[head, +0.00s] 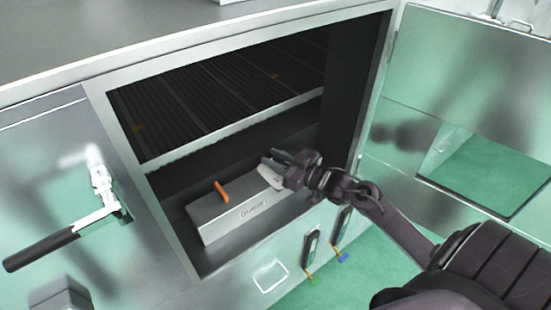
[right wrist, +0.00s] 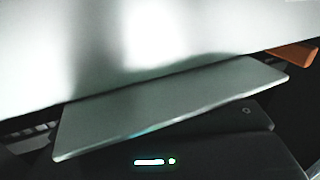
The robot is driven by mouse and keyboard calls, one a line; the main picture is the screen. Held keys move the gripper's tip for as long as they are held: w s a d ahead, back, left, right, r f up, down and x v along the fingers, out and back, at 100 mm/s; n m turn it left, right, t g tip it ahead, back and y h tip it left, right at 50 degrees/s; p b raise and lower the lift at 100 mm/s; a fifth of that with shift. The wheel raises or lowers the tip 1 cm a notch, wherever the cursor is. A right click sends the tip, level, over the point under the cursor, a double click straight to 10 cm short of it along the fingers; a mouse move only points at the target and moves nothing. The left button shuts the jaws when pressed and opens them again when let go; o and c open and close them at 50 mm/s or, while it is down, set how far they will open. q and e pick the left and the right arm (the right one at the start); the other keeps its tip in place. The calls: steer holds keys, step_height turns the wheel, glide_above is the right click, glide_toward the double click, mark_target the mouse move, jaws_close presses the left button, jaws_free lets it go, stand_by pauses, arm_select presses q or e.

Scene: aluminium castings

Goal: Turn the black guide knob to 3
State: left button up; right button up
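I cannot make out the black guide knob in either view; it may be hidden by my right gripper. A grey metal box (head: 240,212) with dark lettering sits in the lower bay of the cabinet, and an orange lever (head: 221,191) stands up from it. My right gripper (head: 267,158) is over the right end of this box, beside a pale plate (head: 270,179). Whether its fingers are apart or closed is unclear. In the right wrist view a flat grey plate (right wrist: 165,108) crosses the picture below a large blurred pale surface (right wrist: 150,40). My left gripper is not in view.
The cabinet frame (head: 350,120) borders the bay on the right, and a slatted dark shelf (head: 215,100) lies above it. An open metal door (head: 460,75) stands at the right. A black-handled latch (head: 45,248) juts out at the left. Two dark handles (head: 311,249) hang below.

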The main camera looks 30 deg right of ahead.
steer(key=shift+s, duration=0.1)
steer(key=shift+s+d+f, duration=0.1)
steer(key=shift+s+d, duration=0.1)
steer(key=shift+s, duration=0.1)
steer(key=b+v, duration=0.1)
steer(key=v, duration=0.6)
stand_by(0.6)
